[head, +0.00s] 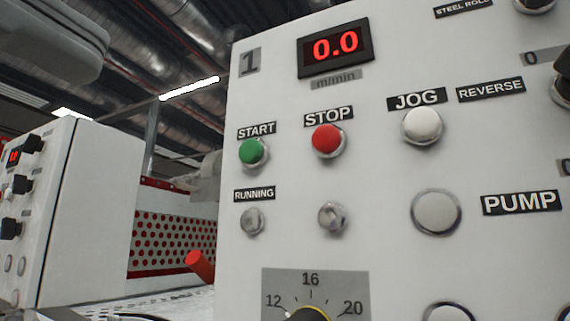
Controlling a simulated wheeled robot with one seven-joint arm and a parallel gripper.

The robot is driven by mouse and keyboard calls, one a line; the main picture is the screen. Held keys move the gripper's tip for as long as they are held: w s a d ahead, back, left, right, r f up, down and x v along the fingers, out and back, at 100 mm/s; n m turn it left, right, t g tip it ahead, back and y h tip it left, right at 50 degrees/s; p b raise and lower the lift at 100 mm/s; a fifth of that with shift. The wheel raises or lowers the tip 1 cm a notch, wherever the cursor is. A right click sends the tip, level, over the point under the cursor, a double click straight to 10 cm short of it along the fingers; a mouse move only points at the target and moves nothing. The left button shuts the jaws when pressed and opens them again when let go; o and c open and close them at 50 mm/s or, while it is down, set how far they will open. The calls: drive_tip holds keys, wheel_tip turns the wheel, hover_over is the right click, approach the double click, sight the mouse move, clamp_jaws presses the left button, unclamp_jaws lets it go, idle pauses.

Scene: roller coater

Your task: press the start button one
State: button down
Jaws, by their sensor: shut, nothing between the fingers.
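The green START button (252,152) sits on the white control panel (385,270) marked 1, under the START label and left of the red STOP button (327,140). It stands out from the panel in a metal ring, and nothing covers it. Below it, the RUNNING lamp (252,221) looks grey and unlit. The red display (335,47) above reads 0.0 m/min. My gripper is not in view.
A white JOG button (422,125), a PUMP button (436,212) and a dial (309,314) are on the same panel. A second white cabinet (95,210) stands at left. A red cylindrical part (200,265) juts out beside the panel's left edge.

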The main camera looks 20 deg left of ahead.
sight(248, 150)
drive_tip(key=w, duration=0.4)
drive_tip(key=w+d, duration=0.1)
drive_tip(key=w, duration=0.9)
drive_tip(key=shift+d, duration=0.4)
